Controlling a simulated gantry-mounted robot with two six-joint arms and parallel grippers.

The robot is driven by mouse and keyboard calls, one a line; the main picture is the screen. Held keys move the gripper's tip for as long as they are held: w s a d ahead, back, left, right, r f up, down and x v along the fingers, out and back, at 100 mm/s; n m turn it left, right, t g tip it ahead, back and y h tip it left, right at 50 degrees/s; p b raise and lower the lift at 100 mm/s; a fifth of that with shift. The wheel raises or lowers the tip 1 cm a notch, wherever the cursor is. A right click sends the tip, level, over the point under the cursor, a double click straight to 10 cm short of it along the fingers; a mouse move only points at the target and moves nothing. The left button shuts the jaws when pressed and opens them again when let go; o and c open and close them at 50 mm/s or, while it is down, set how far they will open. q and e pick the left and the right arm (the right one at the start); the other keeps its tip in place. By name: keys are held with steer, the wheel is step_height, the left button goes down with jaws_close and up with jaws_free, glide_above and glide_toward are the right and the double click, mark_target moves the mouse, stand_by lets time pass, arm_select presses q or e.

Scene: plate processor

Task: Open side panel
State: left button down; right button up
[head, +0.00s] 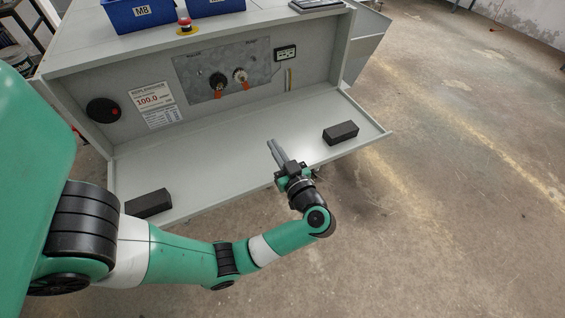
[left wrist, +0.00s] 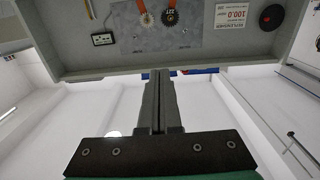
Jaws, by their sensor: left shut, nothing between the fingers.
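The side panel (head: 225,150) of the grey cabinet is folded down and sticks out like a shelf in the head view. Two black blocks, the left one (head: 148,203) and the right one (head: 341,132), sit on its inner face near the outer edge. My left gripper (head: 272,144) is shut and empty. Its fingers overlap the panel in the picture, between the blocks; whether they touch it I cannot tell. The shut fingers also show in the left wrist view (left wrist: 159,80), with the cabinet's opening beyond, seen upside down. My right gripper is not in view.
Inside the opening are a metal plate with two connectors (head: 229,78), a label (head: 153,105) and a round black part (head: 103,110). A red emergency button (head: 185,24) and blue bins (head: 140,14) stand on top. The floor at right is clear.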

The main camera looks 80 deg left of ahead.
arm_select(q)
steer(key=f+b, duration=0.1)
steer(key=a+f+b, duration=0.1)
steer(key=f+b, duration=0.1)
steer(key=shift+s+a+f, duration=0.15)
steer(key=shift+a+f, duration=0.15)
steer(key=shift+f, duration=0.1)
step_height(320, 180, down, 6)
steer(key=d+y+b, duration=0.2)
steer(key=b, duration=0.1)
steer(key=shift+w, duration=0.2)
steer(key=shift+r, duration=0.1)
